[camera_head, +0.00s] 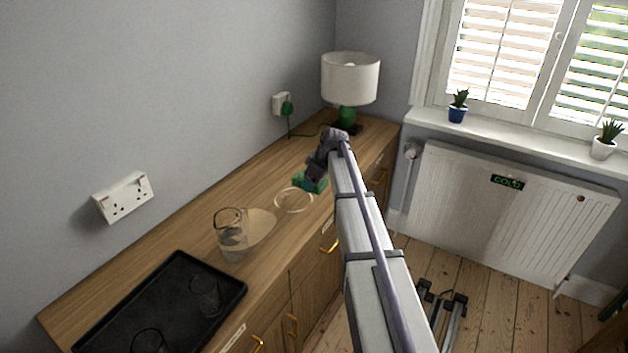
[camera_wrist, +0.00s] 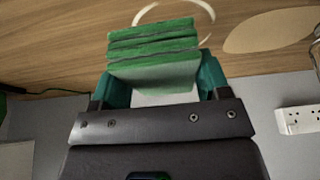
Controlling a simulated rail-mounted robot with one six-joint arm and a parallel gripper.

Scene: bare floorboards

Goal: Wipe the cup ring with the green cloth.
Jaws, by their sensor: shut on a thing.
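The green cloth (camera_head: 318,184) is a folded stack of green layers, and it also shows in the wrist view (camera_wrist: 153,50). My gripper (camera_head: 312,178) is shut on the cloth, with one teal finger on each side of it in the wrist view (camera_wrist: 155,85). The cup ring (camera_head: 293,200) is a pale ring on the wooden top, just left of and nearer than the cloth in the head view. In the wrist view the ring (camera_wrist: 205,8) shows behind the cloth, which hides part of it. I cannot tell whether the cloth touches the wood.
A glass jug (camera_head: 232,234) stands left of the ring, beside a pale oval patch (camera_head: 261,226). A black tray (camera_head: 231,296) with glasses lies at the near end. A lamp (camera_head: 349,84) with a cord stands at the far end. The wall bounds the left side.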

